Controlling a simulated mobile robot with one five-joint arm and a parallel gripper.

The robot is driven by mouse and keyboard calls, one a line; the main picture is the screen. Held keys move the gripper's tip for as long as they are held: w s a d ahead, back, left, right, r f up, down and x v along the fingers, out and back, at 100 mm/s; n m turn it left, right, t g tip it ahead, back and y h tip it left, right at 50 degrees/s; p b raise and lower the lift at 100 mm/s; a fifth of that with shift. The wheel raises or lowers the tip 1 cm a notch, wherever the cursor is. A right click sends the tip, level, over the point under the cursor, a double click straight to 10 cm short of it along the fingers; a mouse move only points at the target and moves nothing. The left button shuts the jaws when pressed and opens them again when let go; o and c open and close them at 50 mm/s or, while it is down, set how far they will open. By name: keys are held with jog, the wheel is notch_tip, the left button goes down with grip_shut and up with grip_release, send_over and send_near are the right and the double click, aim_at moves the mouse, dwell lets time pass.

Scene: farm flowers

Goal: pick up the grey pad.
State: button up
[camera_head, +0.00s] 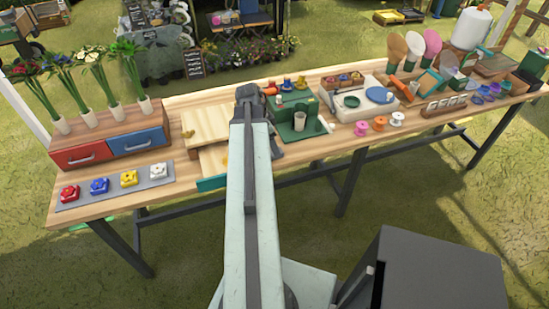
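A flat grey pad (114,188) lies at the left front of the wooden table. A red, a blue, a yellow and a white flower-like block stand on it in a row. I cannot tell whether this is the task's grey pad; no other clear one shows. My arm reaches forward over the middle of the table. My gripper (252,96) is at its far end, dark, near the table's back edge, well to the right of the grey pad. Its fingers are too small and covered to tell whether they are open or hold anything.
A drawer unit (110,145) with red and blue fronts stands behind the pad, with flower vases on top. Wooden boards (210,122) lie left of my arm. My arm hides part of the table.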

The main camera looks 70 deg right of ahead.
jog(key=b+x, duration=0.5)
jog(key=shift+f, duration=0.2)
jog(key=shift+r, duration=0.2)
grip_shut()
notch_tip(320, 180, up, 10)
jog(key=p, duration=1)
